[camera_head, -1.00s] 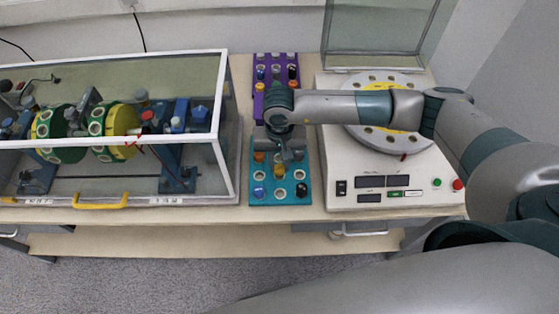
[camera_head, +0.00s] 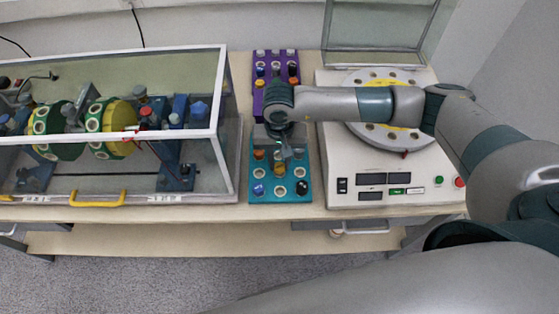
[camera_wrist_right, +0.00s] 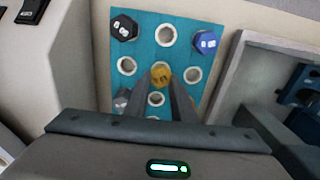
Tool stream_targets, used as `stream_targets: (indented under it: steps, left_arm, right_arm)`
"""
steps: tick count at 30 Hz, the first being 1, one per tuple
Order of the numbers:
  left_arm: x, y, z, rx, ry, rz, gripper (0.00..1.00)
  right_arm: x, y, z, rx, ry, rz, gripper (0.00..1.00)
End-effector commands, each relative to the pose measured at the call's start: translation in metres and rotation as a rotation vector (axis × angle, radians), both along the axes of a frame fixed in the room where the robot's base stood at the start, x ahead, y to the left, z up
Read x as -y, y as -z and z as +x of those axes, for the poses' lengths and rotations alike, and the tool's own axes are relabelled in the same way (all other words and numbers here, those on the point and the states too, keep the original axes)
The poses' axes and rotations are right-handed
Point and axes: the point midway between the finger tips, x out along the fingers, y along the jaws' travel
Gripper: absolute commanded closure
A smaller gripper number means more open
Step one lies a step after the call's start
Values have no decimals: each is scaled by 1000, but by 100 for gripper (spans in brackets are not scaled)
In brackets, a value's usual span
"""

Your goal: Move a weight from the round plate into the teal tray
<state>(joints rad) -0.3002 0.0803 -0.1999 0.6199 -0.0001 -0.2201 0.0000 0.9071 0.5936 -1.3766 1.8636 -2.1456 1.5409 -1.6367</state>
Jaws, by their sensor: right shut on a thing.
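The teal tray (camera_head: 290,199) stands on the table at the middle of the head view. My right gripper (camera_head: 284,152) reaches down over its rear part. In the right wrist view, my right gripper (camera_wrist_right: 165,82) is shut on a yellow weight (camera_wrist_right: 161,74), which sits at the tray's middle position; it also shows in the head view (camera_head: 280,167). A blue weight (camera_head: 258,188) and a black weight (camera_head: 302,187) stand in the front row, and an orange weight (camera_head: 259,154) stands behind. The round plate (camera_head: 408,77) is partly hidden by my right arm. My left gripper is out of view.
A purple rack (camera_head: 256,104) with several weights stands behind the teal tray. A clear case (camera_head: 228,130) with green and yellow discs stands at left. The white machine (camera_head: 333,160) under the plate stands close at right. A clear panel (camera_head: 380,25) stands behind the plate.

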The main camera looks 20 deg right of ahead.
Motion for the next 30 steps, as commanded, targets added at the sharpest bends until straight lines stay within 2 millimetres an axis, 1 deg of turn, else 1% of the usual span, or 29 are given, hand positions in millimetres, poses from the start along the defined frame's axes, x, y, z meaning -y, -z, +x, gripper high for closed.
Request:
stream_targets:
  steps: [14,30]
  left_arm:
    - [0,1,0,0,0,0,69]
    - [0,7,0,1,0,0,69]
  right_arm:
    - [0,1,0,0,0,0,97]
    - [0,6,0,0,0,0,97]
